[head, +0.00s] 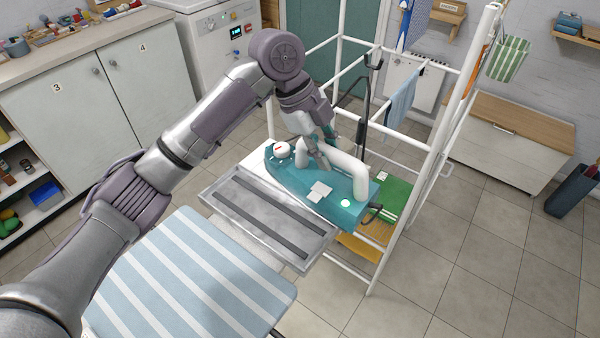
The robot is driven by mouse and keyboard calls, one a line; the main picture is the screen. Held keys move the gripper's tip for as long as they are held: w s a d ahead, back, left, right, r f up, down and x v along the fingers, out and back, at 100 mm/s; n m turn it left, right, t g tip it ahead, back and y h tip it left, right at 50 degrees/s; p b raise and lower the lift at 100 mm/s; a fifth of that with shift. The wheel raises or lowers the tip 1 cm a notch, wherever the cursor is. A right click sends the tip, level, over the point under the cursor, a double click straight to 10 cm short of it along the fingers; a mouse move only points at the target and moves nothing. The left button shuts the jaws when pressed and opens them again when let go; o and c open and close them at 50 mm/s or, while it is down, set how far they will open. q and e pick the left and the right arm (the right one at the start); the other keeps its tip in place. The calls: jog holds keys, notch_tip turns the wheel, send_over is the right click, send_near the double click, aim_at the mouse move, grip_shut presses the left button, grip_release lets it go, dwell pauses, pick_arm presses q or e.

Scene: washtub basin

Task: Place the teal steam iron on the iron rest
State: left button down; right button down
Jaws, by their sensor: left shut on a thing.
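The teal steam iron (333,207) has a white handle and a cord at its right end. My left gripper (321,152) is at the handle, shut on it. The iron rest (246,216) is a grey metal tray with two dark strips, at the end of the striped ironing board. The iron overlaps the far edge of the rest in the head view; its underside is hidden, so I cannot tell whether it touches the rest. My right gripper is not in view.
The blue and white striped ironing board (190,280) lies in front of the rest. A white rack (436,150) stands behind and right of the iron, with a green folded cloth (396,198) on it. Tiled floor is clear at the right.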

pick_arm(q)
jog(key=a+f+p, duration=0.4)
jog(key=a+f, duration=0.5)
jog(key=a, duration=0.1)
jog(key=shift+a+f, duration=0.2)
jog(key=shift+f, duration=0.2)
jog(key=shift+s, duration=0.15)
jog(key=c, duration=1.3)
grip_release()
jog(key=shift+f, duration=0.25)
jog(key=o, duration=0.4)
jog(key=shift+s, duration=0.1)
